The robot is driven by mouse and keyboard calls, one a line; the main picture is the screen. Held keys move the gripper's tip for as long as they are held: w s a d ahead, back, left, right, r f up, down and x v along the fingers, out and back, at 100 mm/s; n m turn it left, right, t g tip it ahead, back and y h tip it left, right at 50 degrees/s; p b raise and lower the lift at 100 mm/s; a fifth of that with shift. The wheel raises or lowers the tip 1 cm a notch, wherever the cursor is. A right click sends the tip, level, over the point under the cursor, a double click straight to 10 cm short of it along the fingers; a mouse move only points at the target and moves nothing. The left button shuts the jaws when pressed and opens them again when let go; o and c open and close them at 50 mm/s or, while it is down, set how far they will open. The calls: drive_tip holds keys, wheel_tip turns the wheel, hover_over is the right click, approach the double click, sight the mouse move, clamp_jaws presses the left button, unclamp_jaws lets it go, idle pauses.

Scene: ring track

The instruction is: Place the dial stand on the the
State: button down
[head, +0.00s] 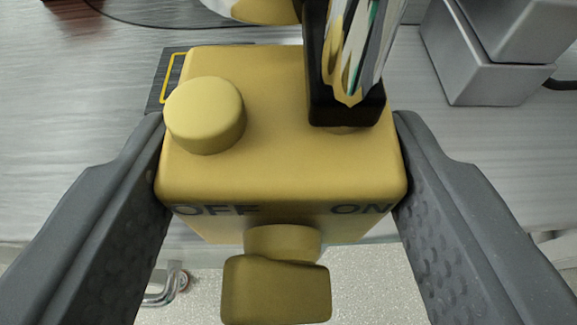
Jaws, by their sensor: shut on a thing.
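The yellow dial stand (285,165) is a box marked OFF and ON, with a round knob on its top left and a dial knob (276,290) on its near face. My gripper (279,125) is shut on its left and right sides. A dark plate with a yellow outline (168,82) shows partly behind the stand's left edge; the stand hides the rest. I cannot tell whether the stand touches the plate or the table.
A black upright piece (318,70) with a streaked, multicoloured face rises at the stand's top right. Grey metal boxes (485,75) stand at the back right. A black cable (150,25) crosses the back left. The grey table (75,110) ends near the picture's bottom.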

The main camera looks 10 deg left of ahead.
drive_tip(key=w+a, duration=0.3)
drive_tip(key=w+a+b, duration=0.1)
drive_tip(key=w+a, duration=0.2)
drive_tip(key=w+a+f, duration=0.1)
drive_tip(key=w+a, duration=0.1)
drive_tip(key=w, duration=0.1)
drive_tip(key=shift+w+a+b, duration=0.3)
drive_tip(key=shift+w+a, duration=0.05)
drive_tip(key=shift+a, duration=0.05)
drive_tip(key=shift+f+b, duration=0.85)
drive_tip(key=shift+f, duration=1.05)
drive_tip(key=shift+r, duration=0.1)
drive_tip(key=c, duration=0.6)
unclamp_jaws()
drive_tip(key=p+v, duration=0.2)
drive_tip(key=v, duration=1)
